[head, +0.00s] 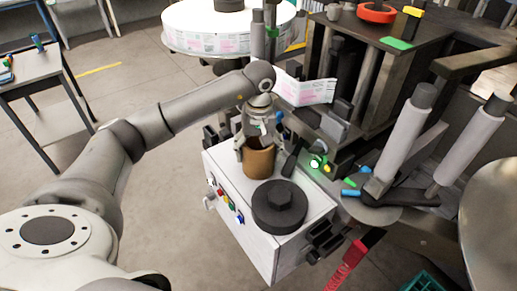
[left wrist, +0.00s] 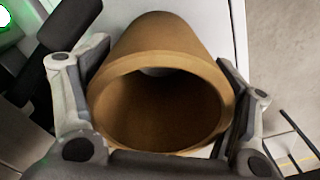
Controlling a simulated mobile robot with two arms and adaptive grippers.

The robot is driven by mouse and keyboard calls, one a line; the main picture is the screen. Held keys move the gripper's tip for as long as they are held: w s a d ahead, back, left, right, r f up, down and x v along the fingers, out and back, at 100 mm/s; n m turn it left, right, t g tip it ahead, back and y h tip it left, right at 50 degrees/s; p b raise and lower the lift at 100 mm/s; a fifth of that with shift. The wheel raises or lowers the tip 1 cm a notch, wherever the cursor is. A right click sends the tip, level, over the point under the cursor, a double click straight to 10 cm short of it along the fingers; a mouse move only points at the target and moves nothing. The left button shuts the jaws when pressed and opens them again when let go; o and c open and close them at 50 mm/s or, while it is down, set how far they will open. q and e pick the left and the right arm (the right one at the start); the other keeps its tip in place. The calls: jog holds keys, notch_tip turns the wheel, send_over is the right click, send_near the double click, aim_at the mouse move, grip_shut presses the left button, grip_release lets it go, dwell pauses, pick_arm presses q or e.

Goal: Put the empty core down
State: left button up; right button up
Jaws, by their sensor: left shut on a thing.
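The empty core (head: 260,161) is a brown cardboard tube. It stands roughly upright at the white box's top, near its back edge; I cannot tell whether its bottom touches the surface. My left gripper (head: 254,146) comes down from above and is shut on the core. In the left wrist view the core (left wrist: 160,100) fills the middle, its hollow open end facing the camera, with one finger of the left gripper (left wrist: 158,112) on each side. My right gripper is not in view.
The white box (head: 262,235) carries a black round hub (head: 280,207) in front of the core and coloured buttons on its left side. A large label reel (head: 228,28) stands behind. Grey rollers (head: 405,130) and dark machine frames crowd the right. A side table (head: 38,70) is at far left.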

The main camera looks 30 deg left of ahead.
pick_arm(q)
jog(key=shift+f, duration=0.25)
jog(key=o, duration=1.6)
jog(key=shift+r, duration=0.1)
jog(key=shift+c, duration=0.2)
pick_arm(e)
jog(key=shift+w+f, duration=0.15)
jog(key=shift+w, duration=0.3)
pick_arm(q)
jog(key=shift+r, duration=0.15)
notch_tip(320, 180, up, 12)
jog(key=b, duration=0.2)
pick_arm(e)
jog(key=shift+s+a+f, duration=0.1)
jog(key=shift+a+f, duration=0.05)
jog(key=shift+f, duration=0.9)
